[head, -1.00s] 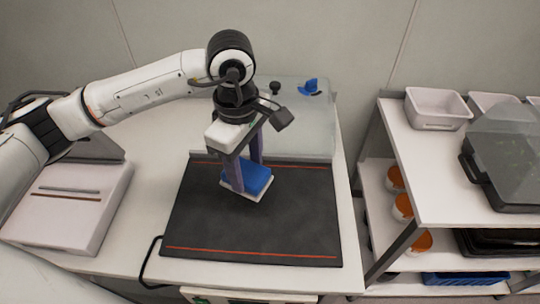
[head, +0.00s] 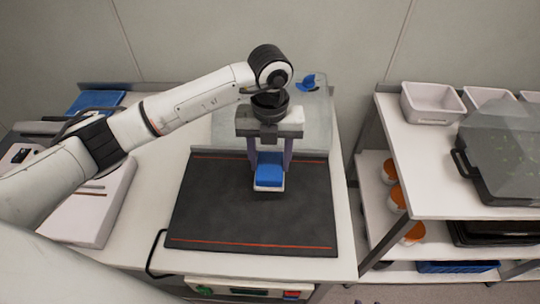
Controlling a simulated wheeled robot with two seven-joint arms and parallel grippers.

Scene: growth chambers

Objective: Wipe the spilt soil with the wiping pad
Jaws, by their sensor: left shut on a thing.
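My left gripper (head: 270,165) is above the far middle part of the black mat (head: 225,215), its fingers pointing down. It is shut on the wiping pad (head: 269,176), a blue block with a white lower layer. I cannot tell whether the pad touches the mat. No spilt soil can be made out on the dark mat; the pad and gripper hide part of it. My right gripper is not in view.
A clear panel (head: 225,130) with a small blue item (head: 307,83) stands behind the mat. A pale boxy device (head: 95,215) is at left. A shelf rack (head: 420,180) with white bins (head: 432,103) and a dark lidded tray (head: 505,160) stands right.

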